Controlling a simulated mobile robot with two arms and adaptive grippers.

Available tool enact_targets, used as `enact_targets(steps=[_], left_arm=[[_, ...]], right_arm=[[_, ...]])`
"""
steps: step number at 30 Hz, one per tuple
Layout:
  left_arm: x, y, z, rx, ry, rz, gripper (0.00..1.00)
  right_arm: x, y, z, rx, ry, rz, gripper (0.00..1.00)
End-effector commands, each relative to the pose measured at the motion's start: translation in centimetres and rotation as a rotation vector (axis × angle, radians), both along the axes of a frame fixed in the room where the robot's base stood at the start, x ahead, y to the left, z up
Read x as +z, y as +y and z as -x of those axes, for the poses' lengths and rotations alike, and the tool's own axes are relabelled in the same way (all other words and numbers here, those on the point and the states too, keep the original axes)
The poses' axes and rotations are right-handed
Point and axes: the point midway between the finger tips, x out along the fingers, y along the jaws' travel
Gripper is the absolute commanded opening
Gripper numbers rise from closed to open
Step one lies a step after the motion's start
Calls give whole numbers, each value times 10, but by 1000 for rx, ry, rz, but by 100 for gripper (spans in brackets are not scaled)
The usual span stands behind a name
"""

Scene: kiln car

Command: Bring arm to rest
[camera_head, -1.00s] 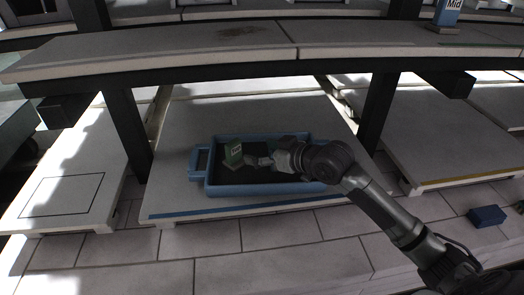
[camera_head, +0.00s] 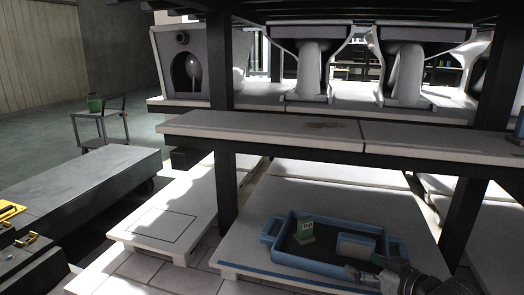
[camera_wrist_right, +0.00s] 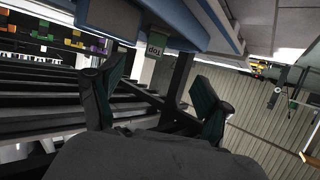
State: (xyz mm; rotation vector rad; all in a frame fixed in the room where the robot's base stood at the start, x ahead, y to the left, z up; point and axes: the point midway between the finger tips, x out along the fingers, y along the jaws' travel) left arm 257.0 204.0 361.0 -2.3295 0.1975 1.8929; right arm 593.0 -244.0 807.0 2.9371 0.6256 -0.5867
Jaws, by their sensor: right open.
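My right gripper (camera_head: 362,274) is at the lower right of the head view, just beside the front right of a blue tray (camera_head: 268,238). In the right wrist view its two dark fingers stand wide apart with nothing between them (camera_wrist_right: 155,92). A green block labelled "Top" (camera_head: 304,231) stands upright inside the tray; it also shows in the wrist view (camera_wrist_right: 163,40), beyond the fingers. A grey and blue box-shaped item (camera_head: 356,246) sits in the tray's right part. My left gripper is in neither view.
The tray rests on a pale low deck (camera_head: 240,245) between dark posts (camera_head: 224,180). A pale shelf (camera_head: 270,128) runs above it, with large white ceramic pieces (camera_head: 310,60) behind. A grey flat platform (camera_head: 90,185) stands at left. Open floor lies at far left.

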Motion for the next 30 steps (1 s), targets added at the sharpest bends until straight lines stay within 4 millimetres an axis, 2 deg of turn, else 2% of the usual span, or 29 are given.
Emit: enact_targets(steps=[1,8,14,20,24,30], left_arm=[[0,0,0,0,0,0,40],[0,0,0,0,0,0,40],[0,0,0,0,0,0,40],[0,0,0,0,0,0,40],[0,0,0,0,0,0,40],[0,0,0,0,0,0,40]], right_arm=[[0,0,0,0,0,0,78],[-34,15,23,7,70,30,78],[-72,31,55,7,156,69,78],[-119,47,109,-10,288,122,78],[-151,54,160,-46,411,164,78],[-178,53,229,-118,578,217,78]])
